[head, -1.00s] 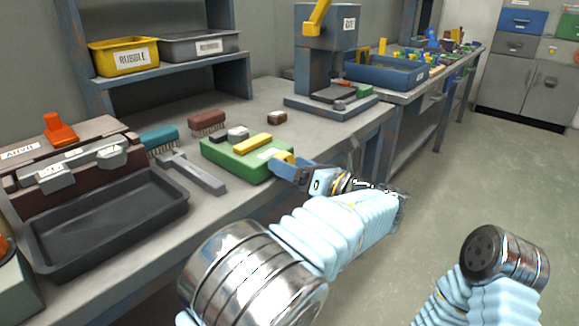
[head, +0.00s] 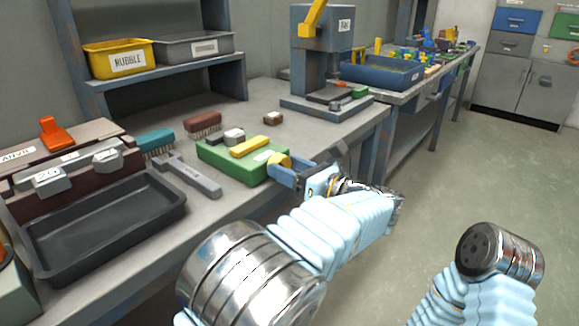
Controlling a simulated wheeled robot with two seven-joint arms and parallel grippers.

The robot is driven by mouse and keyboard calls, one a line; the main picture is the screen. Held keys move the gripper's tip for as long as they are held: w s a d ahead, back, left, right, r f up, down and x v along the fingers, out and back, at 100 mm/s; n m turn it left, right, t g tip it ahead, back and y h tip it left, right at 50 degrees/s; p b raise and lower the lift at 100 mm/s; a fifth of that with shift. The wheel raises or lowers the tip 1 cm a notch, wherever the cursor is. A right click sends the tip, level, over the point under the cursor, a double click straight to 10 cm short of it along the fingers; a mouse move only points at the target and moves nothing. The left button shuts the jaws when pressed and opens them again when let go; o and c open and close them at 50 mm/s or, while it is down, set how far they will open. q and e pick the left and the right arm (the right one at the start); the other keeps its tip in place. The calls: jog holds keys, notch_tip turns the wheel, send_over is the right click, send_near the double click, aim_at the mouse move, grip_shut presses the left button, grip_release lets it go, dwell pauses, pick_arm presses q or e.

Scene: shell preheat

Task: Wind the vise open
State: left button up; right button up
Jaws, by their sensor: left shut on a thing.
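The green vise (head: 235,165) sits on the workbench near its front edge. It has a yellow bar (head: 250,146) and a small grey block (head: 233,136) on top. A round yellow knob (head: 280,160) is at its right front end. My left gripper (head: 283,168), with blue fingers, reaches in from the right and is shut on the yellow knob. The fingers hide part of the knob. How wide the vise's jaws stand cannot be told. My right arm shows at the lower right, but its gripper is out of view.
A grey hammer-like tool (head: 188,177) and a dark tray (head: 95,225) lie left of the vise. Teal (head: 155,142) and brown (head: 203,124) brushes lie behind. A blue press (head: 322,60) stands farther back. Open floor lies to the right.

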pick_arm(q)
jog(key=shift+s+f+n, duration=0.1)
jog(key=shift+n, duration=2)
jog(key=o, duration=1.1)
jog(key=shift+c, duration=0.2)
